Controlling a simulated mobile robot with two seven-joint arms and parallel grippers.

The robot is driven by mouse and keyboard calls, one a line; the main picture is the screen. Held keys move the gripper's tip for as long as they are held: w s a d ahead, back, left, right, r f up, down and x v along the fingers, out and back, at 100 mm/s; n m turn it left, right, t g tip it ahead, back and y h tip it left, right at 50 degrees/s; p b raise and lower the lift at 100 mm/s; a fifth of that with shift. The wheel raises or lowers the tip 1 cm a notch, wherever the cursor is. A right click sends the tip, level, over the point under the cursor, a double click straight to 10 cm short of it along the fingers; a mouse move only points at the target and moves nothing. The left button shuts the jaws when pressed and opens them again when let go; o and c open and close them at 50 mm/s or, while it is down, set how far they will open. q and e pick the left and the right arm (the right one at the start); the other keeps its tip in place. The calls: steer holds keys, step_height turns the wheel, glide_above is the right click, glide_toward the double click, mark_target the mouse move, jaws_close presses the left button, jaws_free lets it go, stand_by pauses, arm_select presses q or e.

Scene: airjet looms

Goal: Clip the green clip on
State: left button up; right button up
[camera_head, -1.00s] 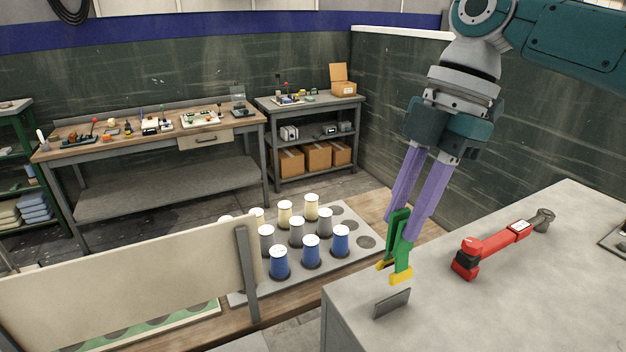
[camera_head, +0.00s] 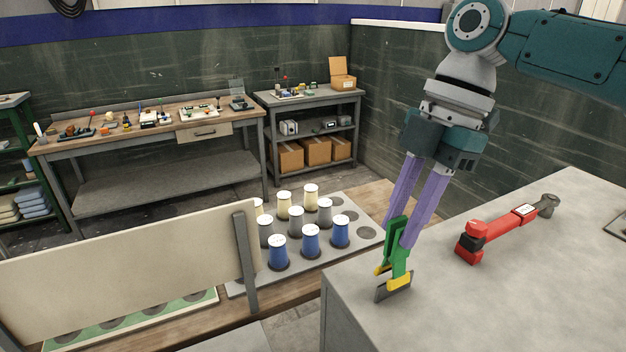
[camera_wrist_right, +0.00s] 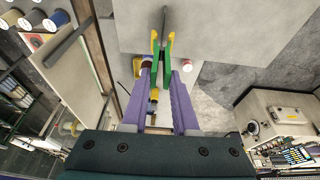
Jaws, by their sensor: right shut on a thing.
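The green clip (camera_head: 396,240) has yellow jaw tips and hangs jaws down in my right gripper (camera_head: 400,230). The gripper's purple fingers are shut on its handles. A small dark grey plate (camera_head: 392,293) stands upright near the grey table's front left edge. In the head view the yellow tips are at the plate's top edge, one on either side. In the right wrist view the clip (camera_wrist_right: 168,60) has its tips apart, with the thin plate (camera_wrist_right: 164,20) in line between them. How deep the plate sits between them is unclear. My left gripper is not in view.
A red tool with a grey head (camera_head: 500,231) lies on the grey table (camera_head: 480,310) right of the clip. Yarn cones (camera_head: 311,241) stand on a grey board beyond the table. A beige panel (camera_head: 120,275) stands at left. The table's front right is clear.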

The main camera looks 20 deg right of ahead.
steer(key=shift+f, duration=0.1)
stand_by(0.3)
steer(key=shift+f+b, duration=0.9)
steer(key=shift+f, duration=0.2)
steer(key=o, duration=0.8)
steer(key=b+v, duration=0.3)
steer(key=v, duration=0.7)
steer(key=shift+b, duration=0.4)
